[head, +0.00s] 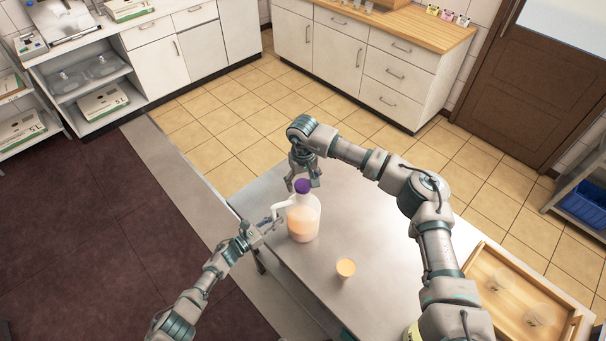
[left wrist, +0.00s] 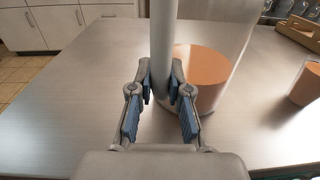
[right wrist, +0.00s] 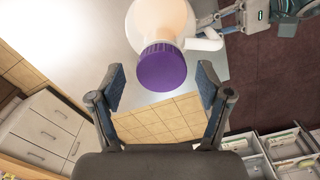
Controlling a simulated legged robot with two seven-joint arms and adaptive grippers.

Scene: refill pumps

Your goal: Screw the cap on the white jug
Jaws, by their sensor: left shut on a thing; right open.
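The white, see-through jug (head: 303,222) stands upright on the metal table with orange liquid in its lower part. Its purple cap (head: 302,186) sits on the neck; how tightly it is screwed cannot be told. My left gripper (head: 272,222) is shut on the jug's handle at its left side; the handle also shows between the fingers in the left wrist view (left wrist: 163,50). My right gripper (head: 304,179) is open and empty close to the cap. In the right wrist view the cap (right wrist: 161,67) lies just beyond and between the spread fingers (right wrist: 160,88), apart from them.
A cup of orange liquid (head: 345,268) stands on the metal table (head: 290,278) right of the jug. A wooden tray (head: 477,262) with clear round items lies at the right. The tabletop around the jug is otherwise mostly clear.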

